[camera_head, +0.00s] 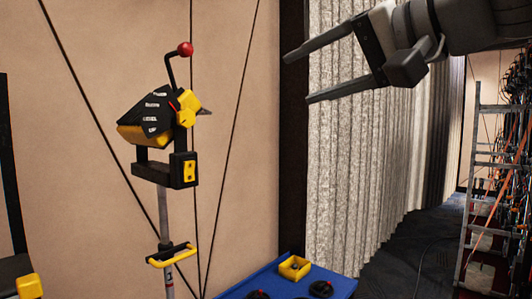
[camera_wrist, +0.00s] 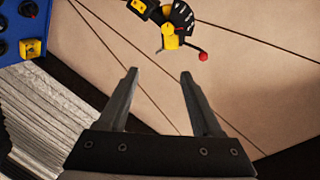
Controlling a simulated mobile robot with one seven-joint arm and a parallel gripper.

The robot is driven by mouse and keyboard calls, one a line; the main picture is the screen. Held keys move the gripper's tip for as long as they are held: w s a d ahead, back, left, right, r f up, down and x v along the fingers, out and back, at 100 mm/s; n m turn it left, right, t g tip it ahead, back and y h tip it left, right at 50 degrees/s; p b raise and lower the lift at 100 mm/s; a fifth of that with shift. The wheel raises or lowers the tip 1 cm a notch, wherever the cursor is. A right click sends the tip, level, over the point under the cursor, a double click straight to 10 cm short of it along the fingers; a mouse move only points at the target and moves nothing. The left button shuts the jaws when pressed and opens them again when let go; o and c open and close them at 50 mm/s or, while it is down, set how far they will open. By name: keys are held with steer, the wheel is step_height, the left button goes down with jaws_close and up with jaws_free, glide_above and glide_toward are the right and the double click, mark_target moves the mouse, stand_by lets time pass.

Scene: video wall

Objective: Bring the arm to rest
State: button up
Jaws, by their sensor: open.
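My gripper (camera_head: 300,75) is in the upper right of the head view, its two fingers spread and pointing left. It is open and nothing is between the fingers. In the wrist view the gripper's fingers (camera_wrist: 159,75) are also apart, with only beige wall beyond them. My arm enters the head view from the upper right corner. The gripper is in the air in front of the grey curtain (camera_head: 345,185) and touches nothing that I can see.
A black and yellow device (camera_head: 155,120) with a red-knobbed lever (camera_head: 185,49) stands on a pole at left. A blue table (camera_head: 338,285) holds a yellow box (camera_head: 295,267) and black round parts. A metal ladder (camera_head: 473,170) and hanging cables (camera_head: 515,150) stand at right. Dark floor is open by the curtain.

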steer(key=s+d+f+n+g+h, duration=0.1)
steer(key=s+d+f+g+h, duration=0.1)
steer(key=f, duration=1.2)
steer(key=s+d+f+n+g+h, duration=0.1)
steer(key=s+f+h, duration=0.4)
steer(key=f, duration=0.9)
steer(key=s+d+f+n+g+h, duration=0.1)
steer(key=s+d+f+g+h, duration=0.1)
steer(key=f, duration=1.2)
steer(key=s+d+h, duration=0.1)
steer(key=s+d, duration=0.1)
steer(key=s, duration=0.1)
steer(key=shift+d+f+g+h, duration=0.2)
steer(key=shift+d+g+h, duration=0.1)
steer(key=shift+d+g, duration=0.1)
steer(key=shift+a, duration=0.1)
